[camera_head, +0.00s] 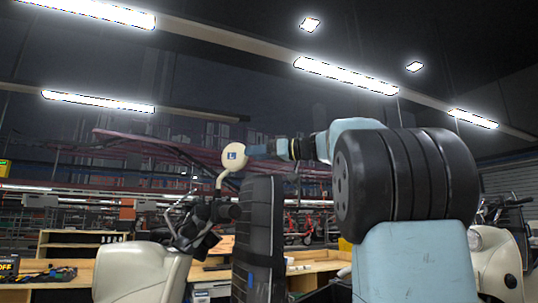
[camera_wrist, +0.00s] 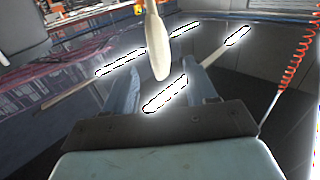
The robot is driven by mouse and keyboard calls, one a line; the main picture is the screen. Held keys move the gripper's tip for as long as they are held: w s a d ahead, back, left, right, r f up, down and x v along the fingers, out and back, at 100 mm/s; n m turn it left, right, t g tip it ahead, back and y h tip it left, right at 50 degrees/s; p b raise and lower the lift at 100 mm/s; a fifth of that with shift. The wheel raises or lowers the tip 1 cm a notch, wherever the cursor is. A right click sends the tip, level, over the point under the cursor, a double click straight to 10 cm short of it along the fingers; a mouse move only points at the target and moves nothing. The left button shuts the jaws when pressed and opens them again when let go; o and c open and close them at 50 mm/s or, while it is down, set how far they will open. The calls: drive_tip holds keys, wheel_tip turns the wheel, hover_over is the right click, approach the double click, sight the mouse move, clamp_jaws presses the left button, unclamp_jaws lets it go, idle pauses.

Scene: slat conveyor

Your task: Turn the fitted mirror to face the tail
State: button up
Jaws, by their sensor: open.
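The mirror (camera_head: 234,157) is a cream rounded head with a blue "L" label, on a curved cream stalk above the handlebar of a cream scooter (camera_head: 140,272). In the wrist view the mirror (camera_wrist: 158,50) shows nearly edge-on, its stalk coming in from the top. My gripper (camera_head: 250,149) is at the right side of the mirror in the head view. In the wrist view my gripper (camera_wrist: 158,78) is open, one blue finger on each side of the mirror head, with visible gaps. I cannot tell how deep the head sits between them. The mirror's far face is hidden.
Dark grips and levers (camera_head: 212,210) lie just below the mirror. Workbenches (camera_head: 75,245) with tools stand behind the scooter. Another cream vehicle (camera_head: 497,262) is at the far right, partly behind my arm. A coiled orange hose (camera_wrist: 298,50) hangs at the right of the wrist view.

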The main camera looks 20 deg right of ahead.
sight(227, 154)
drive_tip(key=x, duration=0.9)
clamp_jaws()
drive_tip(key=shift+s+a+m+t+h, duration=0.3)
drive_tip(key=shift+m+t+h, duration=0.2)
drive_tip(key=shift+h, duration=0.1)
drive_tip(key=shift+a+m+t+h, duration=0.1)
drive_tip(key=shift+m+t+h, duration=0.3)
drive_tip(key=shift+h, duration=0.1)
drive_tip(key=shift+s+a+m+t+h, duration=0.15)
drive_tip(key=shift+a+m+t+h, duration=0.3)
drive_tip(key=shift+m+t+h, duration=0.55)
drive_tip(key=shift+h, duration=0.4)
